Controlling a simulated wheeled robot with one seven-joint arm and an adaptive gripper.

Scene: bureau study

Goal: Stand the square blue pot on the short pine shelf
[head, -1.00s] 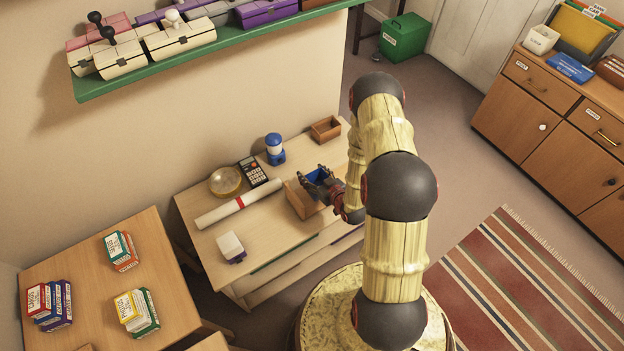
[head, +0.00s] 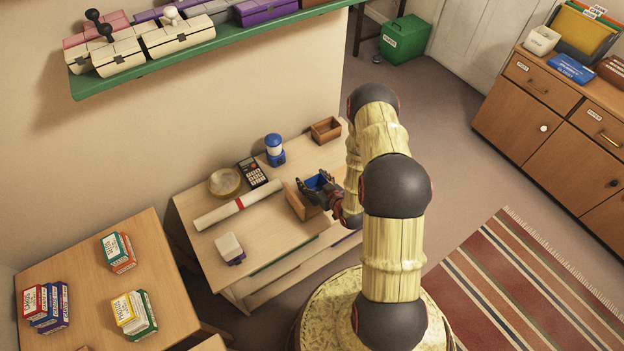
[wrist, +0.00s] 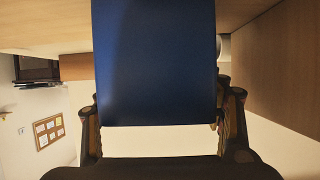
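The square blue pot (head: 316,182) is between the fingers of my gripper (head: 313,184) above the right part of the low desk. In the wrist view the pot (wrist: 154,62) fills the middle, with a dark finger against each side, so my gripper is shut on it. A short upright wooden piece (head: 299,203), which looks like the pine shelf, stands on the desk just left of and below the gripper. My gripper and the pot hide part of it. I cannot tell whether the pot touches it.
The desk (head: 262,232) also bears a white-and-red roll (head: 220,212), a round brass dish (head: 225,182), a calculator (head: 253,172), a blue-and-white jar (head: 275,150), a small wooden box (head: 326,130) and a white-and-purple block (head: 230,248). A green wall shelf (head: 150,80) hangs above.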

